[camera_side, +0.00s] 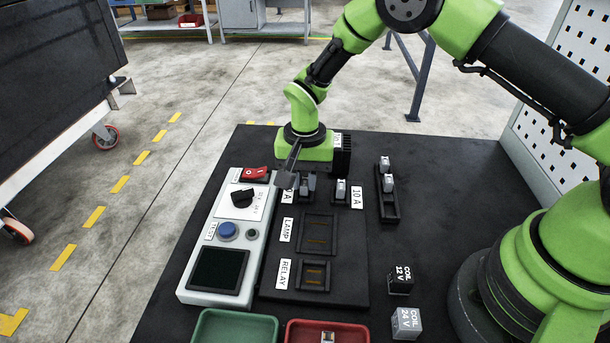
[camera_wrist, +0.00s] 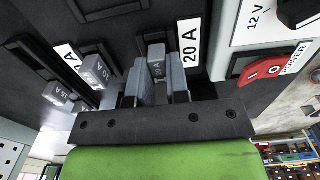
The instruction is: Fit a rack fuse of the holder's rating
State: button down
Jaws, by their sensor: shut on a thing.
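My gripper (camera_wrist: 158,88) is shut on a grey fuse (camera_wrist: 157,62) at the 20 A holder, beside the 20 A label (camera_wrist: 190,42). The fuse's small marking is hard to read. How deep it sits in the holder is hidden. In the side view, my gripper (camera_side: 297,180) is over the holder at the top left of the dark panel. A grey fuse (camera_side: 341,187) stands in the neighbouring holder, by the 10 A label (camera_side: 357,196); it also shows in the wrist view (camera_wrist: 96,70). The narrow black rack (camera_side: 390,212) holds grey fuses (camera_side: 388,181).
Left of the panel is a white control unit (camera_side: 182,292) with a red power switch (camera_side: 254,173), black knob (camera_side: 242,197) and blue button (camera_side: 228,230). Green (camera_side: 205,316) and red (camera_side: 362,326) trays and two coil blocks (camera_side: 401,279) (camera_side: 406,322) stand in front. The table's right rear is clear.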

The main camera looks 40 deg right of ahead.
jog(key=c, duration=1)
grip_release()
notch_tip(320, 180, up, 10)
notch_tip(320, 180, up, 7)
jog(key=t, duration=0.1)
send_over(305, 180)
jog(key=s+d, duration=0.1)
jog(key=s, duration=0.1)
jog(key=s+d+r+n+t+y, duration=0.1)
jog(key=s+d+r+n+t, duration=0.1)
jog(key=s+r, duration=0.5)
jog(key=s+r+n+t, duration=0.1)
jog(key=s, duration=0.3)
jog(key=s+d+r+n+t, duration=0.1)
jog(key=s, duration=0.4)
jog(key=s+d+r+n+t+y, duration=0.1)
jog(key=s+r+t, duration=0.1)
jog(key=s, duration=0.2)
jog(key=shift+s, duration=0.4)
